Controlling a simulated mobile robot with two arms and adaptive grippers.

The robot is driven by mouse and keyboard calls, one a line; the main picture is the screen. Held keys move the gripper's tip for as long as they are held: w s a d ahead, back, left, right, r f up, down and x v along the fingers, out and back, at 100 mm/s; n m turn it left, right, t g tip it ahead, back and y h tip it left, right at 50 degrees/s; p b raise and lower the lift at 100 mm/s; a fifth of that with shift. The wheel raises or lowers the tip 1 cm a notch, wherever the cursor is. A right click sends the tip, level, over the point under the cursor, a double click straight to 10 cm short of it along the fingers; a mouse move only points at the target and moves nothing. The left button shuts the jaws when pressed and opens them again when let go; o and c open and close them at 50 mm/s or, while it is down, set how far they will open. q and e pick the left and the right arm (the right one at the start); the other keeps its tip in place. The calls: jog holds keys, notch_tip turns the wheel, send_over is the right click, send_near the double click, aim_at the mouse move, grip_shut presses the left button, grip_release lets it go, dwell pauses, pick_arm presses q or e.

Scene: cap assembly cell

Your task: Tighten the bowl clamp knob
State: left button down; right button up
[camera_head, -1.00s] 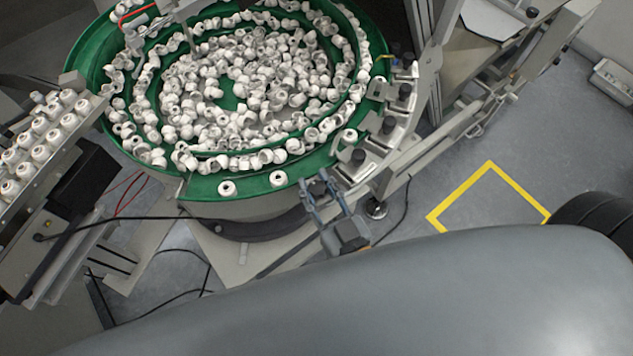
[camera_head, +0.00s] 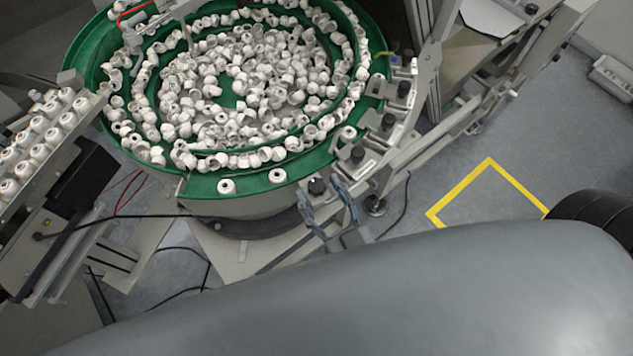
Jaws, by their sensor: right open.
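My left gripper is not in view.
The bowl is full of white caps (camera_head: 240,85). A tilted rack of white caps (camera_head: 40,140) stands at the left. A metal rail frame (camera_head: 440,150) runs beside the knobs. A yellow floor marking (camera_head: 490,160) lies on open floor at the right.

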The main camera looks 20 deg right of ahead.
jog(key=s+d, duration=0.1)
jog(key=s, duration=0.8)
jog(key=shift+s+d, duration=0.15)
jog(key=shift+s, duration=0.2)
